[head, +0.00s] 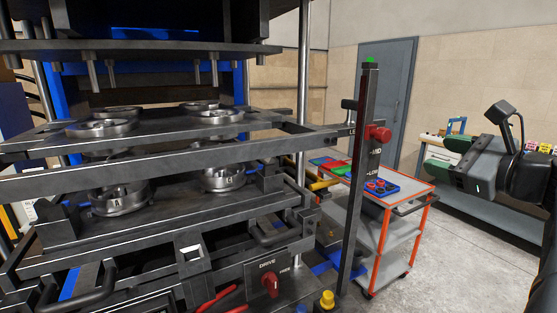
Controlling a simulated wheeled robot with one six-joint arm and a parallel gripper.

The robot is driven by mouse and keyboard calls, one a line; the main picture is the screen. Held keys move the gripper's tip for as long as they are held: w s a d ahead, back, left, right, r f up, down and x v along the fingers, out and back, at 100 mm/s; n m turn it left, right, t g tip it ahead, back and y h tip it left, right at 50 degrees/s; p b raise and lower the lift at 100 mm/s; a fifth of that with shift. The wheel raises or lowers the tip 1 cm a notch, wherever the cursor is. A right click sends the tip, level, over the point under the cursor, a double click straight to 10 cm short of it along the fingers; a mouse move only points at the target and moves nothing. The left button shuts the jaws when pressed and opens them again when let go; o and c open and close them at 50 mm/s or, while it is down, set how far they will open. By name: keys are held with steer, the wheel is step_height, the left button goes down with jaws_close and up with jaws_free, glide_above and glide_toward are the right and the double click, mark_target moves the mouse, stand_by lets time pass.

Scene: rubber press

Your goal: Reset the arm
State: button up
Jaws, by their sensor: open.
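My arm comes in from the right edge. My gripper (432,157) points left, high in front of the back wall and bench. Its two green-tipped fingers are apart, with nothing visible between them. My gripper is clear of the press (90,178) at the left. The rest of my arm is cut off by the right edge.
The press has metal ring moulds (223,177) on its plates and a red knob (270,284) on its drive panel. A dark post (358,180) stands before an orange-framed trolley (384,235) with coloured trays. A bench (480,211) is behind. Floor shows at lower right.

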step_height(320, 180, down, 18)
steer(key=s+a+n+g+h, duration=0.2)
steer(key=n+g+h, duration=0.2)
steer(key=n+g, duration=0.35)
steer(key=s+a+f+n+g+h, duration=0.2)
steer(key=s+a+f+n+g, duration=0.2)
steer(key=a+f+n, duration=1)
steer(key=shift+s+a+n, duration=0.7)
steer(key=shift+s+n, duration=0.85)
steer(key=shift+n, duration=0.1)
